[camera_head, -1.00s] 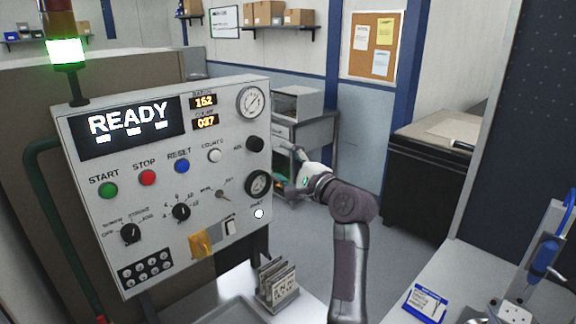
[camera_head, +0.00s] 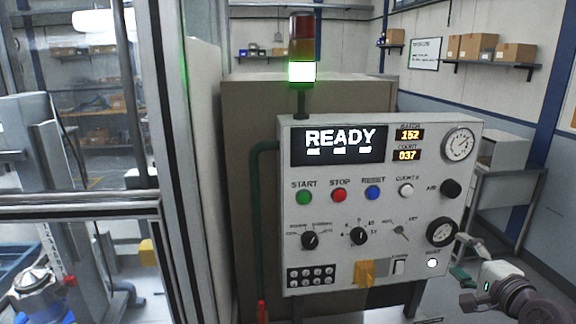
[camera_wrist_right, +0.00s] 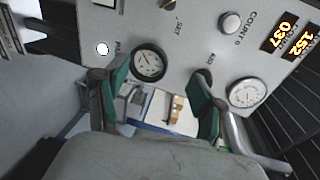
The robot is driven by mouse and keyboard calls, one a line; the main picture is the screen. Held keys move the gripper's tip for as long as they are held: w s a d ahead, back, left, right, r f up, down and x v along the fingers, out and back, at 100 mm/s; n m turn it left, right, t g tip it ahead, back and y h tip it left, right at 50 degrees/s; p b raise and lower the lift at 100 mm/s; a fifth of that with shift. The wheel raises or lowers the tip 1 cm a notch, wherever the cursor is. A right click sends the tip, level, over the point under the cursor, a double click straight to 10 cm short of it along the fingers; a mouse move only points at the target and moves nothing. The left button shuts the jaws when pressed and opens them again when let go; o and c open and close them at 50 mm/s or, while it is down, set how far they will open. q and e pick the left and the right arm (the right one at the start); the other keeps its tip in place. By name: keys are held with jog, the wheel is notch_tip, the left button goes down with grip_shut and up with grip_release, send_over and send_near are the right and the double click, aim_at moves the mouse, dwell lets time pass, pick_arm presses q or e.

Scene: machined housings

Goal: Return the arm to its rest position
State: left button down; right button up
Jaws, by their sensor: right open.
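My right gripper (camera_head: 465,262) is at the lower right of the head view, in front of the right edge of the control panel (camera_head: 335,225). In the right wrist view my right gripper (camera_wrist_right: 158,98) shows two green-padded fingers spread apart with nothing held between them. Behind the fingers are the panel face, a small round gauge (camera_wrist_right: 148,62) and a knob. I cannot tell the exact gap to the panel, but no contact shows. My left gripper is not in view.
The panel's display (camera_head: 340,143) reads READY, and the stack light (camera_head: 302,72) glows at its lowest section. A framed glass enclosure (camera_head: 160,160) stands at the left. A grey cabinet (camera_head: 497,165) stands behind the panel at the right, with floor beyond.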

jog(key=s+a+f+n+g, duration=0.2)
jog(key=s+a+f+n, duration=0.1)
jog(key=f, duration=0.3)
jog(key=s+a+f+n+g, duration=0.2)
jog(key=a+f+n, duration=0.1)
jog(key=f, duration=0.3)
jog(key=s+a+f+n+g, duration=0.35)
jog(key=s+f+n, duration=0.2)
jog(key=s, duration=0.35)
jog(key=s+a+f+n+g, duration=0.2)
jog(key=s+a+f+n, duration=0.2)
jog(key=s+f, duration=0.3)
jog(key=s+a+f+n+g, duration=0.3)
jog(key=s+a+f+n, duration=0.15)
jog(key=s, duration=0.55)
notch_tip(320, 180, down, 35)
jog(key=s+g+b, duration=0.1)
jog(key=b, duration=0.8)
jog(key=s+d+f+b, duration=0.1)
jog(key=s+f+b, duration=0.1)
jog(key=s+f, duration=0.6)
jog(key=s+d+f+g+b, duration=0.1)
jog(key=s+d+f+b, duration=0.1)
jog(key=s+f, duration=0.6)
notch_tip(320, 180, down, 5)
jog(key=shift+s+f+h+b, duration=0.1)
jog(key=shift+s+h+b, duration=0.2)
jog(key=shift+b, duration=0.45)
jog(key=shift+g, duration=0.25)
